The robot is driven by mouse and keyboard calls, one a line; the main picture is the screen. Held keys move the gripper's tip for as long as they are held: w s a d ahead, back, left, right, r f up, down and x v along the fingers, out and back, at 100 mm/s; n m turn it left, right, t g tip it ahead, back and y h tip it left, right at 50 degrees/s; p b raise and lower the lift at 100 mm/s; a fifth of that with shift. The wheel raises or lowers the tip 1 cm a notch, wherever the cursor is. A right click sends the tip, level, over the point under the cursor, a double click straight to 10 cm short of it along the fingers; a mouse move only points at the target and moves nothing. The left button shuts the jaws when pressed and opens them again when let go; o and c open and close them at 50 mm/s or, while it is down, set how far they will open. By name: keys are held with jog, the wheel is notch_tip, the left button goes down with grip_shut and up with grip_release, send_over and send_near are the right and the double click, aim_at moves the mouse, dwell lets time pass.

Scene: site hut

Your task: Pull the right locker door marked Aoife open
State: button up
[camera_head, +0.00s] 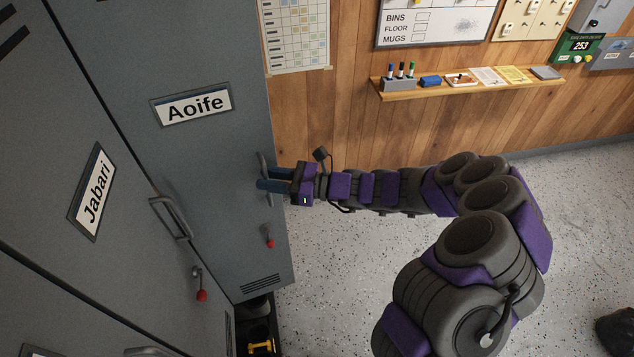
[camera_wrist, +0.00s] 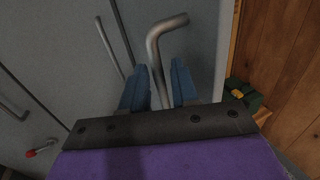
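The grey locker door marked Aoife (camera_head: 218,165) is swung out from the locker row, at a clear angle to the door marked Jabari. Its name plate (camera_head: 193,105) faces the head camera. The Aoife door's bar handle (camera_head: 263,178) is near its free right edge. My gripper (camera_head: 268,180) is at this handle, reaching in from the right. Contact on each side is hard to see.
The Jabari door (camera_head: 115,240) is closed on the left, with its own handle and a red-tipped latch (camera_head: 201,294). A yellow object (camera_head: 261,347) shows in the dark space below the Aoife door. A wall shelf (camera_head: 470,86) holds markers and papers. Speckled floor (camera_head: 340,290) beside the door is clear.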

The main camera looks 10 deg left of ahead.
jog(key=d+p, duration=0.1)
jog(key=d, duration=1.4)
jog(key=shift+s+d+f, duration=0.15)
jog(key=shift+s+d, duration=0.1)
jog(key=shift+a, duration=0.1)
jog(key=s+a+r+n+g+h+b, duration=0.1)
jog(key=s+r+n+g+h+b, duration=0.2)
jog(key=s+n, duration=0.45)
jog(key=s+a+r+n+g+h, duration=0.1)
jog(key=s+n+g+h, duration=0.3)
jog(key=s, duration=0.6)
jog(key=s+d+f+n+t+h+b, duration=0.2)
jog(key=s+d+n+h, duration=0.1)
jog(key=s+d+h, duration=0.2)
jog(key=s+d+f+n+t+h+b, duration=0.2)
jog(key=s+d+n+h, duration=0.2)
jog(key=d, duration=0.9)
jog(key=s+h, duration=0.2)
jog(key=s, duration=0.2)
jog(key=shift+s+f+t, duration=0.2)
jog(key=shift+s+t, duration=0.1)
jog(key=shift+s, duration=0.1)
